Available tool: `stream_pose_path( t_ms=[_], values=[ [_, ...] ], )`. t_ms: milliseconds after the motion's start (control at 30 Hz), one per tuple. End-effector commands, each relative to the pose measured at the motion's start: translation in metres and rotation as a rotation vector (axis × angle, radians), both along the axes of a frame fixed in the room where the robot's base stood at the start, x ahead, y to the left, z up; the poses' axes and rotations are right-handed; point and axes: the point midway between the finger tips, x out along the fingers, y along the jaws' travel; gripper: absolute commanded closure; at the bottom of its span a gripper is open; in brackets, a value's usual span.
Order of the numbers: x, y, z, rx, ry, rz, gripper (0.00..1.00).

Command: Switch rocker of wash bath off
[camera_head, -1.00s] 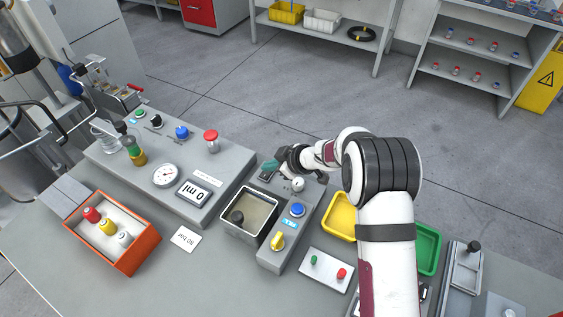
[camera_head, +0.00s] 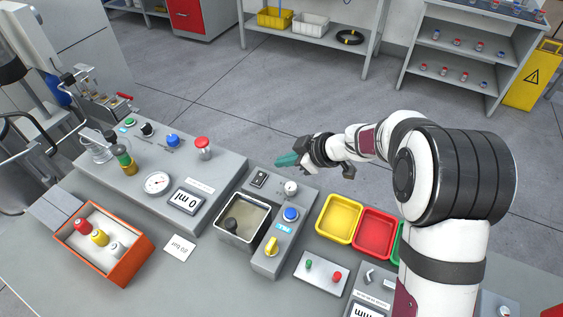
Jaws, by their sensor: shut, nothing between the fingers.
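The wash bath is a grey unit with a metal basin (camera_head: 243,217) and a raised control panel (camera_head: 262,262) on its right. The black rocker (camera_head: 259,179) sits at the panel's far end and is in plain view. It is too small to tell which way it is tipped. A round white dial (camera_head: 290,188), a blue button (camera_head: 291,214) and a yellow knob (camera_head: 271,246) share the panel. My gripper (camera_head: 287,160) has teal fingers, is shut and empty, and appears above and beyond the rocker, apart from it.
Left stands a larger panel with a red button (camera_head: 203,147) and a gauge (camera_head: 157,183). An orange box (camera_head: 127,270) of bottles is at front left. Yellow (camera_head: 339,219) and red (camera_head: 375,233) trays lie right, partly near my arm. Open floor lies beyond the table.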

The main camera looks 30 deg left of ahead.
Motion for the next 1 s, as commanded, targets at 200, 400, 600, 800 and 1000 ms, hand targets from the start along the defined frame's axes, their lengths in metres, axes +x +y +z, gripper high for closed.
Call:
stream_pose_path(
  t_ms=[200,400,600,800,1000],
  values=[
    [0.008,-0.001,0.002,0.000,0.000,-0.003,1.00],
    [0.008,0.010,-0.009,0.000,0.001,0.001,1.00],
    [0.013,0.040,-0.039,-0.001,0.001,0.001,1.00],
    [0.018,0.070,-0.069,-0.001,0.001,0.001,1.00],
    [0.023,0.070,-0.098,-0.001,0.001,-0.002,1.00]
  ],
)
